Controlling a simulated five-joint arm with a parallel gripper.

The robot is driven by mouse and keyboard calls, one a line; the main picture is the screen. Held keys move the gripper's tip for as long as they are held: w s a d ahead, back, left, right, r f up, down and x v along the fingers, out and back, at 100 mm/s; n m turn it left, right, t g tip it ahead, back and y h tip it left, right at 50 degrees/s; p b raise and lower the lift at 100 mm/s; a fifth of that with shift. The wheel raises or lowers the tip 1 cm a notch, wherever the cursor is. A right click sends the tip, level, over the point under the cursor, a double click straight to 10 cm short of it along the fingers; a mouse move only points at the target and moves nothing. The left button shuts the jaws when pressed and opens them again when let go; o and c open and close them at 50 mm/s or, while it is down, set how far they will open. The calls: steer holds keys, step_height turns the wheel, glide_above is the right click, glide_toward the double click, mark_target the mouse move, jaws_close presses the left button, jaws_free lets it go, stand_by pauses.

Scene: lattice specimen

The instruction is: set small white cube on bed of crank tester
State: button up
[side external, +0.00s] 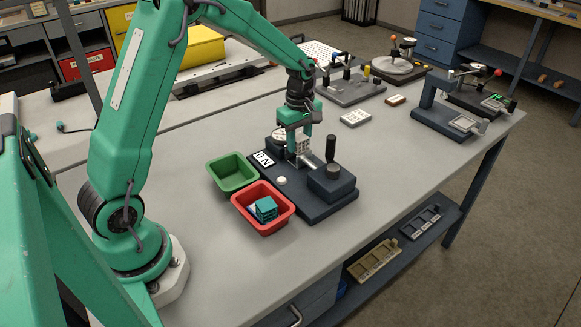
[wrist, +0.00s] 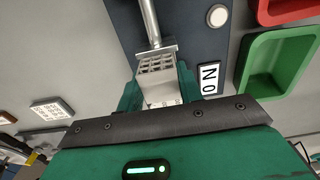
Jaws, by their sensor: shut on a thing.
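The small white cube (wrist: 157,92), a pale block with a grid of square openings, is between the green fingers of my gripper (wrist: 160,98) in the wrist view. In the side external view my gripper (side external: 298,150) points down over the crank tester (side external: 322,211), a dark blue base with a block and an upright black handle (side external: 330,148). The cube shows there only partly (side external: 302,146). A metal rod with a flat end plate (wrist: 156,48) lies close against the cube's edge in the wrist view. The bed is hidden, and I cannot tell whether the cube touches it.
A green bin (side external: 233,173) and a red bin (side external: 263,208) holding teal and white pieces stand left of the tester. Other bench devices (side external: 350,85) stand farther back. The tabletop at front right is clear.

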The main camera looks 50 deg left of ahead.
mark_target(299, 150)
steer(key=shift+f, duration=1.85)
steer(key=o, duration=1)
steer(key=shift+o, duration=0.2)
steer(key=shift+r, duration=0.15)
step_height(299, 150, up, 11)
steer(key=shift+r, duration=0.4)
